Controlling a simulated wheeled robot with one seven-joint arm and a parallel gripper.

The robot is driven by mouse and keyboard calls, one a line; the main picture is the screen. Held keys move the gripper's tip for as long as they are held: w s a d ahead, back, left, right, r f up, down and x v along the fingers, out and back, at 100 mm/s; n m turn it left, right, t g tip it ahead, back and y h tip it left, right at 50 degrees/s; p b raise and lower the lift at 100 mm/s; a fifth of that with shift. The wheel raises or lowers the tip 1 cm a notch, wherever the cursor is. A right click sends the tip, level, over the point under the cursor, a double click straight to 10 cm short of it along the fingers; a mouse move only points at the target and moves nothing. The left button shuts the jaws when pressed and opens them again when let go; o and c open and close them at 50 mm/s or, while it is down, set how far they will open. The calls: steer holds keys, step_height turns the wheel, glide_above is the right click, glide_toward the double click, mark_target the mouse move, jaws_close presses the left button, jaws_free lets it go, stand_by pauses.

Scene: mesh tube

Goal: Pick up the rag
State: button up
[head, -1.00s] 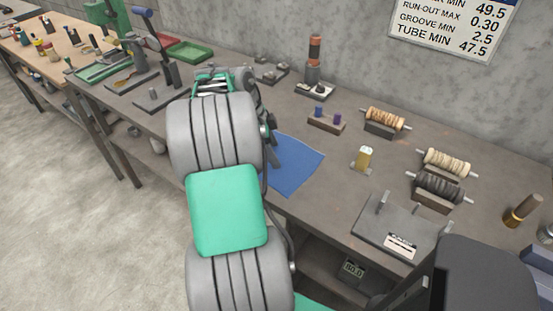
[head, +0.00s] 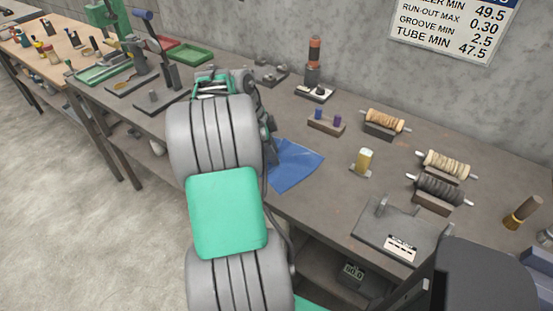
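The rag (head: 296,168) is a blue cloth on the grey workbench, just right of my arm near the bench's front edge. Its surface shows creases, and its left part is hidden behind my arm. My gripper (head: 271,147) is at the rag's upper left edge, mostly hidden by my own arm links. Its dark parts appear to meet the cloth there. I cannot see whether the fingers are open or shut on it.
A yellow piece (head: 364,160) and wound rollers (head: 440,187) are to the right. Green trays (head: 190,52) and a lever tool (head: 160,50) are at the back left.

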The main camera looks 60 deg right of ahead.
steer(key=c, duration=0.6)
